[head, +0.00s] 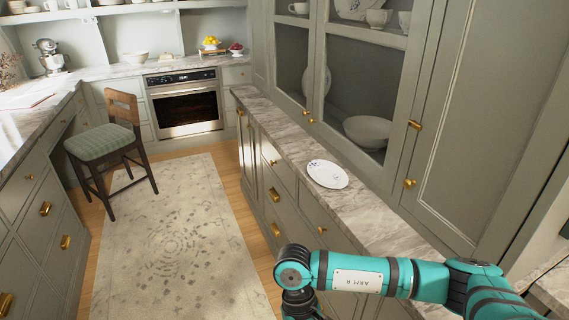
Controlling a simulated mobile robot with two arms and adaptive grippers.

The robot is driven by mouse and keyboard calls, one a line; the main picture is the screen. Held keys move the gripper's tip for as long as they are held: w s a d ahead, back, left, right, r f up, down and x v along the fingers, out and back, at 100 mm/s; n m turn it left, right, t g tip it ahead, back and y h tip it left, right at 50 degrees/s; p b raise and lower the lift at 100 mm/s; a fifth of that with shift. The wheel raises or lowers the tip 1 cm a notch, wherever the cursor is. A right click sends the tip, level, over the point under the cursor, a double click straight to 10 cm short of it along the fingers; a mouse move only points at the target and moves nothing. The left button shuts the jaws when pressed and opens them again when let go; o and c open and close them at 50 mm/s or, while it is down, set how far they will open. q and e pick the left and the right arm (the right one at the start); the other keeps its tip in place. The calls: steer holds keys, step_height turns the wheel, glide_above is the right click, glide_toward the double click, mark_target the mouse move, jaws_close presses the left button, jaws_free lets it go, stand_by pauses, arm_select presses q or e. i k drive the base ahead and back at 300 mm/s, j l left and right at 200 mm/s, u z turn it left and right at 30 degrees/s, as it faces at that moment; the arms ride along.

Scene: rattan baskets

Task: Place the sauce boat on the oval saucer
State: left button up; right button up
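A white oval saucer (327,174) with small dark marks lies flat on the narrow marble counter below the glass-door cabinet. Nothing stands on it. I cannot make out a sauce boat in this view. My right arm comes in from the lower right, across the near part of the counter. Its wrist bends down at the bottom edge, and the gripper is cut off below the picture. My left arm and gripper are not in view.
The marble counter (280,125) is bare beyond the saucer. The tall cabinet (365,90) with a white bowl (367,131) inside rises along its right. A wooden chair (108,150) stands at the left by a patterned rug (170,235). The rug is clear.

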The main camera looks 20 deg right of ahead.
mark_target(325, 173)
steer(key=i+j, duration=0.1)
steer(key=i, duration=0.55)
steer(key=i+j, duration=0.15)
steer(key=i, duration=0.5)
steer(key=i+j+z, duration=0.1)
steer(key=i, duration=0.55)
steer(key=i+z, duration=0.4)
steer(key=i+j+z, duration=0.5)
steer(key=i+z, duration=0.25)
steer(key=i+j+z, duration=0.2)
steer(key=j+z, duration=0.15)
steer(key=i+j+z, duration=0.2)
steer(key=j+z, duration=0.15)
steer(key=z, duration=0.15)
steer(key=i+j+z, duration=0.15)
steer(key=j+z, duration=0.65)
steer(key=z, duration=0.2)
steer(key=j+z, duration=0.45)
steer(key=i+j, duration=0.05)
